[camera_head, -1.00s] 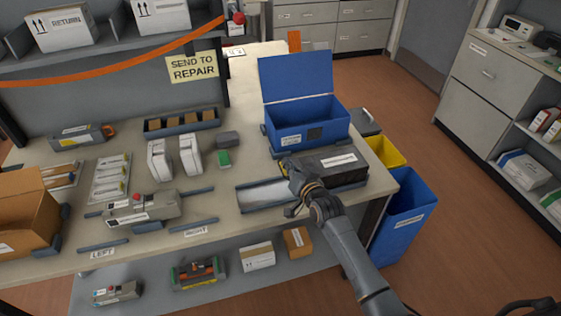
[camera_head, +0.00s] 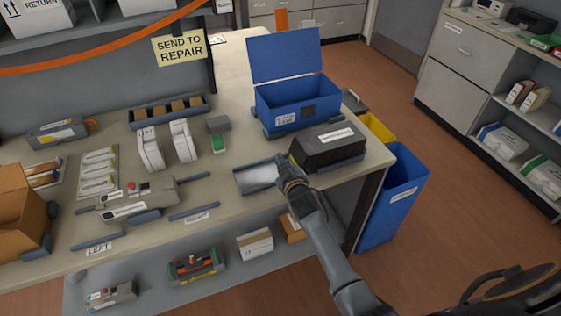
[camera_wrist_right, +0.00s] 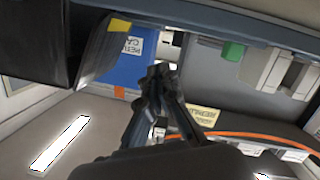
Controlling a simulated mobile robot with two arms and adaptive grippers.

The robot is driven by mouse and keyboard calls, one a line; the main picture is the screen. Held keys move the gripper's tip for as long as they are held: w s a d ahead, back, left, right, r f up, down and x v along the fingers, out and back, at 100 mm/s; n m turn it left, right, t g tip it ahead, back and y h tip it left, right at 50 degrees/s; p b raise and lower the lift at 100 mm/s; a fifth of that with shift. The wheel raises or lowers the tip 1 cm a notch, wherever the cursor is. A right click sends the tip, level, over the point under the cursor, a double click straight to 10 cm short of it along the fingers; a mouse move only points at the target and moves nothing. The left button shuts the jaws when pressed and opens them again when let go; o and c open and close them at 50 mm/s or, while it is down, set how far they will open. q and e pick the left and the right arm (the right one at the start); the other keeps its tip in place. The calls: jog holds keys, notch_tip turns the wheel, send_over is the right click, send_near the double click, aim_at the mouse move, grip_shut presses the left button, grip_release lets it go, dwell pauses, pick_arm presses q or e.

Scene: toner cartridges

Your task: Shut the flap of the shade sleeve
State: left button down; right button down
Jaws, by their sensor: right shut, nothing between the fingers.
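The shade sleeve appears to be the black box with a white label (camera_head: 341,146) near the table's right end. Its dark side shows in the right wrist view (camera_wrist_right: 40,45), with a yellow tab (camera_wrist_right: 120,25) at one corner. I cannot clearly tell its flap from its walls or how far it stands open. My right gripper (camera_head: 284,168) is shut and empty at the sleeve's left front end; I cannot tell whether it touches. It also shows in the right wrist view (camera_wrist_right: 162,75). My left gripper is out of view.
A pale tray with grey rails (camera_head: 255,178) lies left of the gripper. A blue crate with its lid up (camera_head: 290,118) stands behind the sleeve. White cartridges (camera_head: 150,148) and a green block (camera_head: 218,144) are further left. Blue (camera_head: 395,200) and yellow bins stand beyond the right edge.

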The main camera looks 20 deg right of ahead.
jog(key=f+n+b, duration=0.1)
jog(key=b, duration=0.1)
jog(key=d+f+n+h+b, duration=0.1)
jog(key=f+n+b, duration=0.1)
jog(key=shift+f+b, duration=0.15)
jog(key=shift+b, duration=0.25)
jog(key=shift+d+f+n+t+b, duration=0.35)
jog(key=shift+d+n+t+b, duration=0.1)
jog(key=shift+n+b, duration=0.7)
